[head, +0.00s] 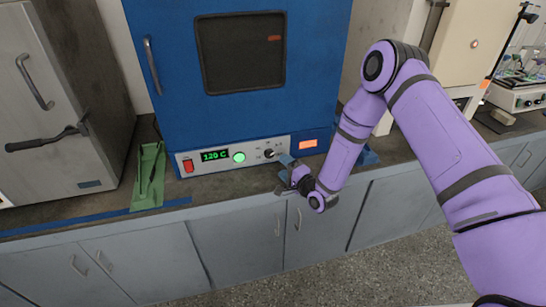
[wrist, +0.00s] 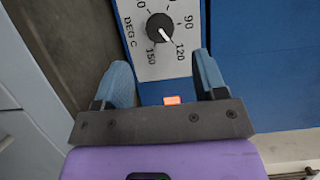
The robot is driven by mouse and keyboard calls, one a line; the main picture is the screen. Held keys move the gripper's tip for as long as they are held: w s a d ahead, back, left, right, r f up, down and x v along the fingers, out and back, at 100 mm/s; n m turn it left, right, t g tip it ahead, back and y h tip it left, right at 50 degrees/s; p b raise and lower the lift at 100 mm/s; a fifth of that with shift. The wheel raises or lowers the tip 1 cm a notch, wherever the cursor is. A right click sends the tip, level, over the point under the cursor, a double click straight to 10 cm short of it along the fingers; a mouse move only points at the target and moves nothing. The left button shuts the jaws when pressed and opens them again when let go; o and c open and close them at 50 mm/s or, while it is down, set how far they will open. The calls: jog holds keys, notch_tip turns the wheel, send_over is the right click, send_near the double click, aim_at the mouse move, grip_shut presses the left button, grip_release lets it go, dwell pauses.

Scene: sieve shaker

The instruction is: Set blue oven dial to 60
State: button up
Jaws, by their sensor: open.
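The blue oven (head: 239,60) stands on the bench with a pale control strip below its door. Its display (head: 215,155) reads 120 C in green. The dial is a dark round knob (wrist: 160,28) on a white plate marked DEG C; its white pointer is toward 120. In the head view the dial (head: 270,153) is just beyond my gripper (head: 288,160). In the wrist view my gripper (wrist: 165,85) is open, its two blue-grey fingers apart and empty, with the dial ahead of them. The fingers do not touch the knob.
A red switch (head: 188,166) and a lit green button (head: 239,157) sit left of the dial. A green tray (head: 149,185) lies on the bench left of the oven. A grey cabinet-like unit (head: 60,110) stands farther left.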

aim_at(271, 155)
jog(key=x, duration=0.7)
jog(key=shift+w+a, duration=0.15)
jog(key=c, duration=0.9)
